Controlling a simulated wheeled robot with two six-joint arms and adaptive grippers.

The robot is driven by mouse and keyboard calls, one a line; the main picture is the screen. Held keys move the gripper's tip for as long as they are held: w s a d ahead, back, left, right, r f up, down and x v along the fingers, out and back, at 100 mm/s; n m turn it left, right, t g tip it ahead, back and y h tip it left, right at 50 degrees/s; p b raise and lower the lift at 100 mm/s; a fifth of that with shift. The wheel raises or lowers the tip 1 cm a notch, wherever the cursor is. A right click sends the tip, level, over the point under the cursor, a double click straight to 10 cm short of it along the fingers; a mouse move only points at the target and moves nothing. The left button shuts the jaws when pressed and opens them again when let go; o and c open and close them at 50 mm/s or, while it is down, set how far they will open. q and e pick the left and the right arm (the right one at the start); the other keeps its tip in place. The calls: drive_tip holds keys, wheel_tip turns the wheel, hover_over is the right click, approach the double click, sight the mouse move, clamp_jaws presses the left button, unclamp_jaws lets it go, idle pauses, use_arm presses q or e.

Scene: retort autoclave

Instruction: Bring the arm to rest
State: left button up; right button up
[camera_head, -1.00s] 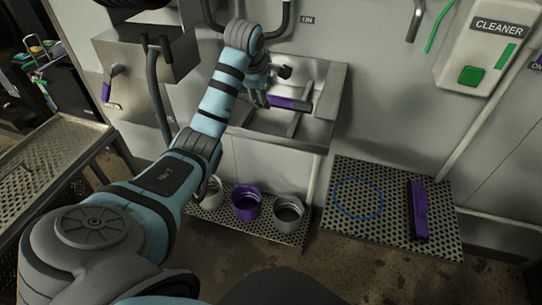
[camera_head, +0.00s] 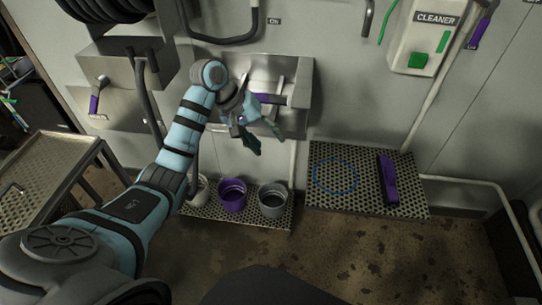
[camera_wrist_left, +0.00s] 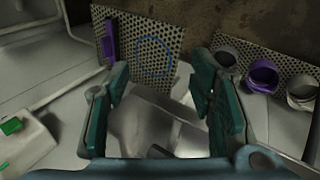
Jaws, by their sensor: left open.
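My left arm comes in from the left in the head view, and its gripper (camera_head: 250,138) hangs in front of the wall sink (camera_head: 300,112). The left gripper also shows in the left wrist view (camera_wrist_left: 162,105), with its green-padded fingers spread apart and nothing between them. The sink lies behind and below the fingers in that view. A purple-handled item (camera_head: 270,99) shows at the sink, partly hidden by the gripper. My right gripper is not in either view.
A purple pot (camera_head: 232,196) and grey pots (camera_head: 272,200) stand on a perforated shelf below. Another perforated shelf (camera_head: 355,205) holds a purple object (camera_head: 387,180) beside a blue ring mark. A green-buttoned cleaner dispenser (camera_head: 425,40) is on the wall. A metal trolley (camera_head: 50,165) stands left.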

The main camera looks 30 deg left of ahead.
use_arm(q)
drive_tip(key=s+d+f+m+g+p, duration=0.1)
drive_tip(key=s+d+m+p, duration=0.2)
drive_tip(key=s+d+m, duration=0.1)
drive_tip(key=shift+s+d+f+g+h, duration=0.15)
drive_tip(key=shift+s+d+g+h, duration=0.3)
drive_tip(key=shift+s, duration=0.7)
drive_tip(key=shift+d, duration=0.1)
